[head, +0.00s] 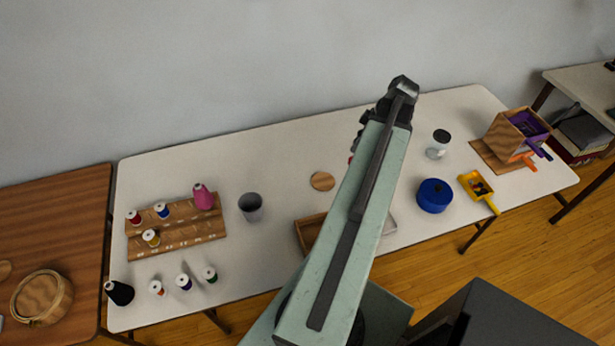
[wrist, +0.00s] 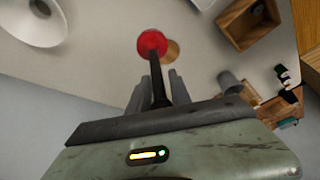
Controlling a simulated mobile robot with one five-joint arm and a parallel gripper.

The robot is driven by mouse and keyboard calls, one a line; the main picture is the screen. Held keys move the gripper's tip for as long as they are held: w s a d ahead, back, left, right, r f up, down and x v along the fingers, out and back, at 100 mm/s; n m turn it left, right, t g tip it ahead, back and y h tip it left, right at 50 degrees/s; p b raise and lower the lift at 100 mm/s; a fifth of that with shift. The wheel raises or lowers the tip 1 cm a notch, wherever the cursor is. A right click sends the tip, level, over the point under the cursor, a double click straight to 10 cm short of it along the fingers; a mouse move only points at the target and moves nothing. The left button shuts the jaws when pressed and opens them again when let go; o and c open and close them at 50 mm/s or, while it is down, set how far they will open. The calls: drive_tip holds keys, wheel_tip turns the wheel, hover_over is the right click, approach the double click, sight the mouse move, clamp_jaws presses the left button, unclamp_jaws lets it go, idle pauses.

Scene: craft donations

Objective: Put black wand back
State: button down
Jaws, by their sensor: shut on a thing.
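My gripper (wrist: 160,88) is shut on a black wand (wrist: 159,95), whose shaft runs between the fingers in the wrist view. A round red end (wrist: 152,44) shows at the wand's far tip, above the table. In the head view my gripper is mostly hidden behind my arm, above the pale table (head: 290,155). At the right of that table, a wooden box (head: 497,140) on a board holds a purple item (head: 525,123). I cannot tell which place belongs to the wand.
A yellow scoop (head: 476,184), a blue round tin (head: 434,196) and a lidded jar (head: 437,146) stand right of my arm. Left are a grey cup (head: 250,207), a spool rack (head: 175,235) and loose spools. A wooden disc (head: 322,181) and tray (head: 306,235) lie mid-table.

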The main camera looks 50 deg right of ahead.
drive_tip(key=shift+s+d, duration=0.1)
drive_tip(key=shift+s, duration=0.1)
drive_tip(key=w+a+f+n+b, duration=0.1)
drive_tip(key=w+a, duration=0.5)
drive_tip(key=w, duration=0.4)
wheel_tip(320, 180, down, 10)
drive_tip(key=b, duration=1)
drive_tip(key=shift+d+f, duration=0.15)
drive_tip(key=shift+d, duration=0.15)
drive_tip(key=c, duration=1.2)
unclamp_jaws()
drive_tip(key=shift+s, duration=0.1)
drive_tip(key=shift+o, duration=0.2)
drive_tip(key=p+v, duration=1.1)
drive_tip(key=v, duration=0.1)
drive_tip(key=shift+d, duration=0.2)
